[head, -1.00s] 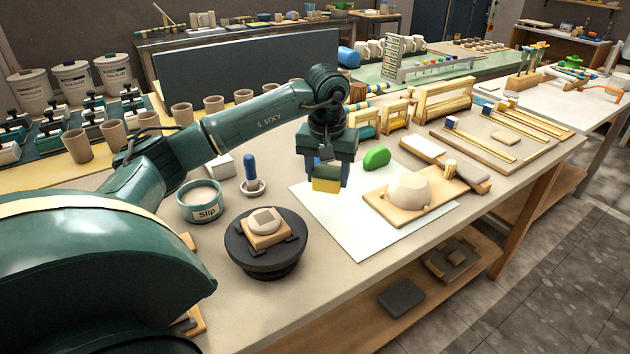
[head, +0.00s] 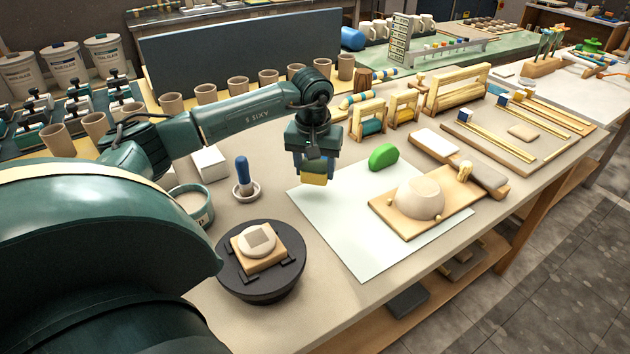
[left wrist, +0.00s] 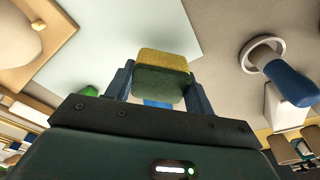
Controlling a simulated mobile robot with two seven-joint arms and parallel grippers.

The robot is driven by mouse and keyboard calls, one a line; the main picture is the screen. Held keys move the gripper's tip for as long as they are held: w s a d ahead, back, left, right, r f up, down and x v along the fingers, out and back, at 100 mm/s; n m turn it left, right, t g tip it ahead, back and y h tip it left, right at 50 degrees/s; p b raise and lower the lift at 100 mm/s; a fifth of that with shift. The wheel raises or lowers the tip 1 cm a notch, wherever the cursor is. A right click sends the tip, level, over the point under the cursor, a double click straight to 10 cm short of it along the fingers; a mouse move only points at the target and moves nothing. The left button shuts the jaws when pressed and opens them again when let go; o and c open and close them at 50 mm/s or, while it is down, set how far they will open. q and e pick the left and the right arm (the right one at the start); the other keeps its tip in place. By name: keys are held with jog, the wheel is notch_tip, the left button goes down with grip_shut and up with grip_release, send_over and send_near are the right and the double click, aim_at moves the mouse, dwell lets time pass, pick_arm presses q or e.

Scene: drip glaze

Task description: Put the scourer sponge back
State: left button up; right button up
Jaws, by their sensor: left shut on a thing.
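The scourer sponge (head: 314,179), yellow with a dark green scouring side, is held in my left gripper (head: 316,167) in the head view. The gripper is shut on it and holds it above the table, over the left back part of the pale sheet (head: 352,252). In the left wrist view the sponge (left wrist: 162,62) sits between the two blue fingers, its yellow part outward and its green part nearer the palm. My right gripper does not show in any view.
A green kidney-shaped piece (head: 383,157) and a board (head: 388,213) with an upturned bowl (head: 420,198) lie right of the sponge. A blue-handled tool in a ring dish (head: 246,190), a slip tub (head: 196,204) and a dark turntable (head: 262,280) stand left. The sheet's front is bare.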

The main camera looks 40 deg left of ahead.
aim_at(315, 182)
pick_arm(q)
jog(key=shift+f, duration=2.2)
jog(key=o, duration=0.9)
jog(key=shift+f, duration=0.1)
jog(key=r, duration=0.8)
jog(key=s+r, duration=0.1)
jog(key=r, duration=0.3)
jog(key=shift+s+d+r+b, duration=0.1)
jog(key=shift+d+b, duration=0.25)
